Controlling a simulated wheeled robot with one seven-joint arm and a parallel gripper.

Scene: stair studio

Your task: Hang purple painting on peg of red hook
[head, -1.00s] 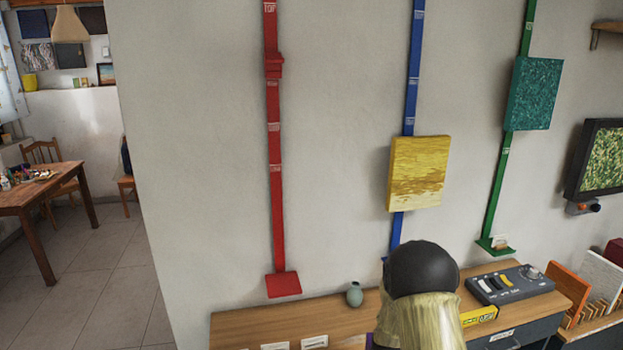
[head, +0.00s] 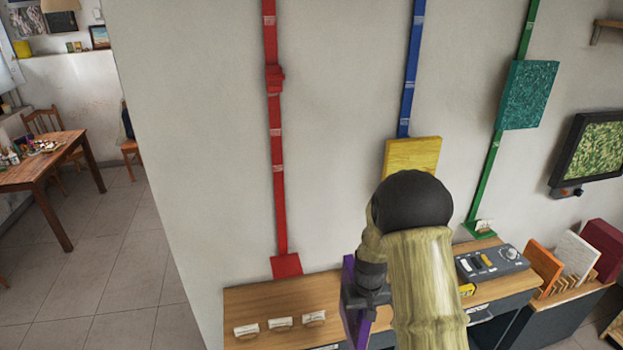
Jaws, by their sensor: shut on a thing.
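The purple painting (head: 348,297) shows edge-on low in the head view, beside my arm, above the wooden desk. My gripper (head: 362,298) is shut on it; the fingertips are partly hidden by my arm and wrist. The red hook is a long red vertical strip (head: 277,170) on the wall to the left of the painting. A small red peg (head: 275,78) sticks out from its upper part, with nothing hanging on it. A red plate (head: 286,266) is at its bottom. The painting is well below and to the right of the peg.
A yellow painting (head: 411,155) hangs on the blue strip (head: 410,85), partly behind my arm. A teal painting (head: 528,95) hangs on the green strip. The desk (head: 260,298) holds several small labelled holders and a control box (head: 493,265). The wall around the red strip is clear.

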